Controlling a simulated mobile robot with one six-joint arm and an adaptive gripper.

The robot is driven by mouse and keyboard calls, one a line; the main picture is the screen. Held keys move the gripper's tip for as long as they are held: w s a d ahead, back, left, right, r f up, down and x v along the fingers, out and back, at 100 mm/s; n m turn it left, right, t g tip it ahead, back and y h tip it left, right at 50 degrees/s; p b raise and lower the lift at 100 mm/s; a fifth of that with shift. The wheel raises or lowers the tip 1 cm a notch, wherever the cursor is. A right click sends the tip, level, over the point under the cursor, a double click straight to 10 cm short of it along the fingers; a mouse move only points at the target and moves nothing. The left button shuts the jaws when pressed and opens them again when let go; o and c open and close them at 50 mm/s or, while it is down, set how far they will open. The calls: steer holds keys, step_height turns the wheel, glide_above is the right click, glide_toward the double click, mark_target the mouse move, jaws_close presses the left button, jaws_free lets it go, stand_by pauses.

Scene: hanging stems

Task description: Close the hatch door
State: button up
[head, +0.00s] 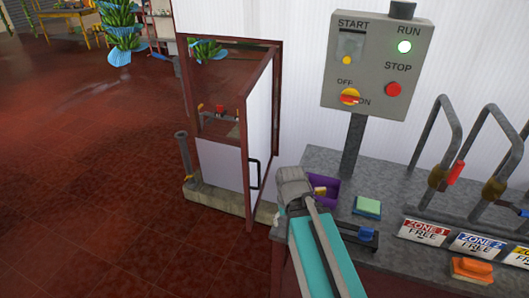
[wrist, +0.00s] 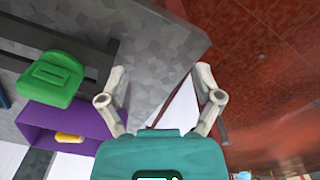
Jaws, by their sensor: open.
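The hatch door (head: 260,122) is a white panel in a dark red frame, with a black handle (head: 254,173) low on it. It stands open, swung out from the red hatch frame (head: 186,85) against the white wall. My gripper (wrist: 160,70) is open and empty, its two fingers spread in the wrist view. In the head view my arm's grey end is just right of the door's lower part; the fingers cannot be made out there. A white panel with a dark red edge, probably the door (wrist: 177,103), shows between the fingers in the wrist view.
A grey bench (head: 325,158) holds a purple bin (head: 331,198), a green block (head: 367,207), zone signs and levers. A control box (head: 375,65) stands on a post behind. A short post (head: 184,155) is left of the hatch.

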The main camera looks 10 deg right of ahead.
steer(key=shift+w+m, duration=0.5)
steer(key=c, duration=0.4)
steer(key=w+m, duration=0.1)
steer(key=w+m+y, duration=0.1)
steer(key=w+m, duration=0.1)
steer(key=shift+d+r+y, duration=0.2)
steer(key=shift+d+y, duration=0.1)
steer(key=shift+y, duration=0.1)
jaws_close()
steer(key=w+m, duration=0.1)
steer(key=w+m+y, duration=0.1)
steer(key=w+m, duration=0.1)
steer(key=w+d+r+m+y, duration=0.1)
steer(key=shift+w+d+m, duration=0.1)
steer(key=shift+w+m, duration=0.1)
steer(key=shift+m, duration=0.2)
steer(key=w+d+r+m+t+y, duration=0.1)
steer(key=w+d+r+m+y, duration=0.3)
steer(key=w+m, duration=0.5)
steer(key=shift+w+d+r+m+t+y+p, duration=0.3)
steer(key=shift+d+r+m+y+p, duration=0.15)
steer(key=shift+d+m, duration=0.7)
